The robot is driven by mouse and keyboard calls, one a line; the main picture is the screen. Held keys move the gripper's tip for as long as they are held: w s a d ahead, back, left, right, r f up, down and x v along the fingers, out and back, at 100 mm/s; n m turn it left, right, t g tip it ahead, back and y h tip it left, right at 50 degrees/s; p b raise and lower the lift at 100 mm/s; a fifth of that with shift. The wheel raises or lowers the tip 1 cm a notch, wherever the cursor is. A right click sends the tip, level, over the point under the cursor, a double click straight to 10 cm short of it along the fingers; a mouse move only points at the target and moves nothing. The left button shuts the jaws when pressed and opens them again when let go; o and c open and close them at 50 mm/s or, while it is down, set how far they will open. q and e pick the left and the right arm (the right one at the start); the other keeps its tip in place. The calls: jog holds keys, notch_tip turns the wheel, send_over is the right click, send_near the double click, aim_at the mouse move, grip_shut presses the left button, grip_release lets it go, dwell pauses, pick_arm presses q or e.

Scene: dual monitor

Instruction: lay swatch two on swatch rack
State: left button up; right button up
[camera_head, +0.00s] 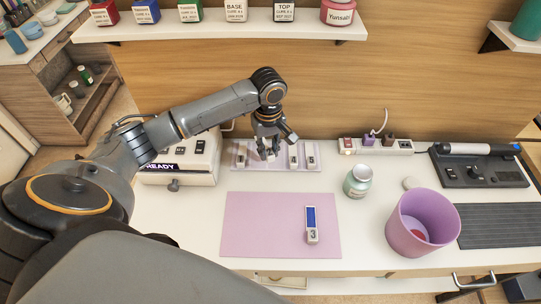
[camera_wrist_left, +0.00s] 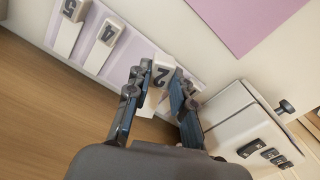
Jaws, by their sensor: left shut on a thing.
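Swatch two (camera_wrist_left: 160,73), a white tile marked 2, is between the fingers of my left gripper (camera_wrist_left: 157,92) in the left wrist view. In the head view my left gripper (camera_head: 268,148) is over the pale lilac swatch rack (camera_head: 280,163), near its middle. The rack (camera_wrist_left: 133,52) shows under the tile in the wrist view; whether the tile touches it I cannot tell. Swatch four (camera_wrist_left: 110,31) and swatch five (camera_wrist_left: 75,10) lie in the rack. Another swatch (camera_head: 241,155) lies at its left end. Swatch three (camera_head: 311,224), with a blue face, lies on the pink mat.
The pink mat (camera_head: 262,225) is in front of the rack. A white device reading READY (camera_head: 180,162) stands left. A jar (camera_head: 357,181), a pink bin (camera_head: 421,222) and a power strip (camera_head: 378,146) are right. A shelf with paint pots (camera_head: 230,27) hangs above.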

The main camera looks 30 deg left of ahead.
aim_at(270, 150)
pick_arm(q)
jog(key=w+f, duration=0.2)
jog(key=shift+w+a+f, duration=0.1)
jog(key=shift+a+f, duration=0.3)
jog(key=shift+f, duration=1.6)
pick_arm(e)
jog(key=shift+w+d+f, duration=0.1)
jog(key=shift+w+d, duration=0.25)
jog(key=shift+d, duration=0.2)
pick_arm(q)
jog(key=o, duration=0.9)
jog(key=shift+f, duration=0.1)
jog(key=shift+o, duration=0.2)
notch_tip(270, 150, up, 12)
jog(key=shift+r, duration=0.15)
pick_arm(e)
jog(key=shift+a, duration=0.25)
